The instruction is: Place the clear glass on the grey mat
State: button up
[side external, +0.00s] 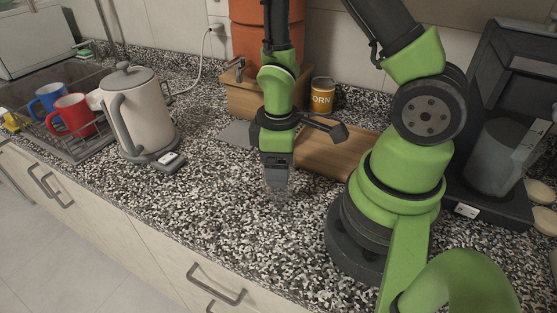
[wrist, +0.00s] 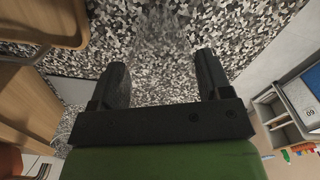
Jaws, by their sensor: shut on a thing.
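My gripper (side external: 277,182) points down over the speckled counter in the side external view, in front of the wooden board. It is shut on the clear glass (side external: 278,193), which is very faint against the counter pattern. In the wrist view, my gripper's fingers (wrist: 160,62) stand apart with the glass (wrist: 163,35) showing as a faint see-through shape between and beyond them. I cannot tell whether the glass touches the counter. The grey mat (side external: 238,134) lies flat behind and to the left of my gripper, partly hidden by it.
A wooden board (side external: 325,158) and a corn can (side external: 322,95) are behind my gripper. A kettle (side external: 139,115) stands left, with a rack of mugs (side external: 72,115) beyond. A coffee machine (side external: 505,130) is right. The front counter is clear.

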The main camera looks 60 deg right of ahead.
jog(key=shift+f, duration=0.1)
jog(key=o, duration=1)
notch_tip(320, 180, up, 12)
notch_tip(320, 180, up, 7)
jog(key=m+t, duration=0.3)
jog(key=m, duration=0.1)
send_over(280, 196)
jog(key=s+r+m+t, duration=0.1)
jog(key=s+a+r+m+t+y, duration=0.1)
jog(key=r, duration=0.1)
jog(key=s+a+r+m+t, duration=0.1)
jog(key=r+m, duration=0.1)
jog(key=shift+s+r+t+y, duration=0.2)
jog(key=shift+s+t+y, duration=0.05)
jog(key=shift+t+y, duration=0.15)
jog(key=shift+o, duration=0.4)
jog(key=shift+s+a+r+m, duration=0.1)
jog(key=shift+s+r+m, duration=0.1)
jog(key=shift+s+m, duration=0.1)
